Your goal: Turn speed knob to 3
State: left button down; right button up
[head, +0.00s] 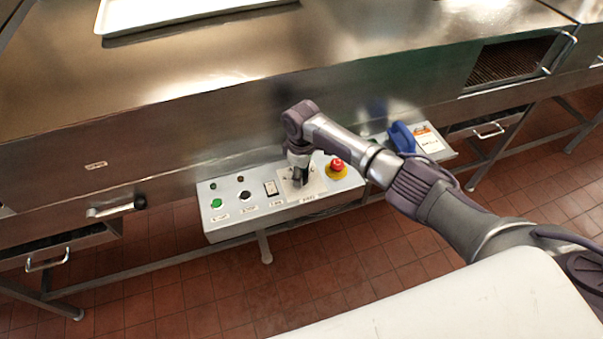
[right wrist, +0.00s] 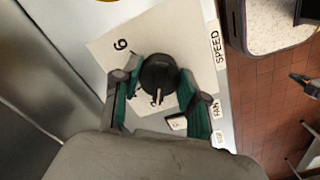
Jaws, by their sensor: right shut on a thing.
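The speed knob (right wrist: 157,76) is black and round with a pale pointer mark, on a white dial plate (right wrist: 110,45) beside a "SPEED" label (right wrist: 217,46) in the right wrist view. A "6" shows on the plate; the other numbers are mostly hidden, so I cannot read the setting. My right gripper (right wrist: 160,92) has its green-padded fingers on both sides of the knob and is shut on it. In the head view my right gripper (head: 299,176) reaches down onto the control panel (head: 225,226) and hides the knob. My left gripper is not in view.
A red emergency button (head: 337,165) on a yellow base is just right of the gripper. A rocker switch (head: 271,188), a black button (head: 244,196) and a green button (head: 216,203) are to its left. A blue object (head: 401,137) stands farther right.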

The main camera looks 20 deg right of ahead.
jog(key=o, duration=1.1)
jog(key=shift+o, duration=0.2)
jog(key=shift+r, duration=0.1)
notch_tip(320, 180, up, 12)
